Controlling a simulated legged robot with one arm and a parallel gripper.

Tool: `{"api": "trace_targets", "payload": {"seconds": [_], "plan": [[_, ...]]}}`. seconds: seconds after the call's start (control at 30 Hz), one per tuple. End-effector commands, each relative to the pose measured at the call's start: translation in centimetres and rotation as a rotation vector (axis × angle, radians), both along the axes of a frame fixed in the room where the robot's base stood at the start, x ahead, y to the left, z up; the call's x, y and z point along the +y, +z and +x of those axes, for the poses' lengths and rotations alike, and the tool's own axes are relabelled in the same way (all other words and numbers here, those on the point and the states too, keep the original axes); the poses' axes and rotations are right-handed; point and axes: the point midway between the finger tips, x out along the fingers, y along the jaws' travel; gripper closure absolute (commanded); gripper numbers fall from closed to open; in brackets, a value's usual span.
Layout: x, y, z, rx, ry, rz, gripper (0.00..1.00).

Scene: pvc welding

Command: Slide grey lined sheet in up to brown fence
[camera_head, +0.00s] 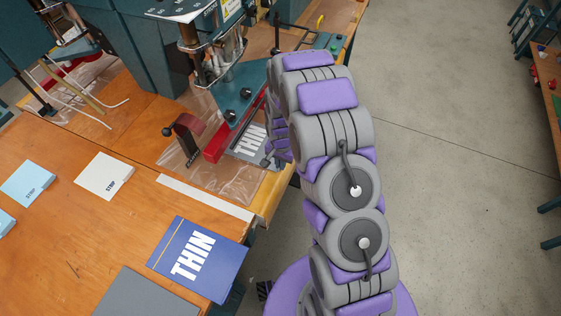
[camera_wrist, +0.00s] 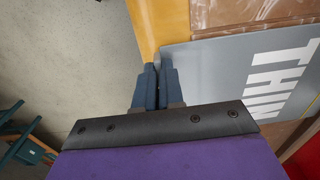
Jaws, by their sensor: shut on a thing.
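The grey lined sheet (camera_head: 249,144), with THIN in white letters, lies under the teal press head, partly hidden by the press and my arm. In the head view my arm mostly hides the gripper. A brown strip (camera_wrist: 235,12) lies beyond the sheet in the wrist view; I cannot tell whether it is the brown fence.
A red bar (camera_head: 215,146) and a dark red clamp (camera_head: 185,136) stand left of the sheet. Clear plastic film (camera_head: 228,183) covers the table there. A blue THIN sheet (camera_head: 198,259) and a white STRIP card (camera_head: 104,176) lie on the wooden table (camera_head: 60,235). Open floor is to the right.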

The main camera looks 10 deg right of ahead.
Motion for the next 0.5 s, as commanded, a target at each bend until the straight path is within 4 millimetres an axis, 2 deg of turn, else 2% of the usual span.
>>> {"api": "trace_targets", "payload": {"seconds": [0.43, 0.47, 0.5], "plan": [[0.09, 0.0, 0.09, 0.0, 0.0, 0.0, 1.0], [0.09, -0.02, 0.09, -0.001, 0.0, -0.001, 0.9], [0.09, -0.03, 0.09, -0.001, 0.0, 0.0, 0.87]]}}
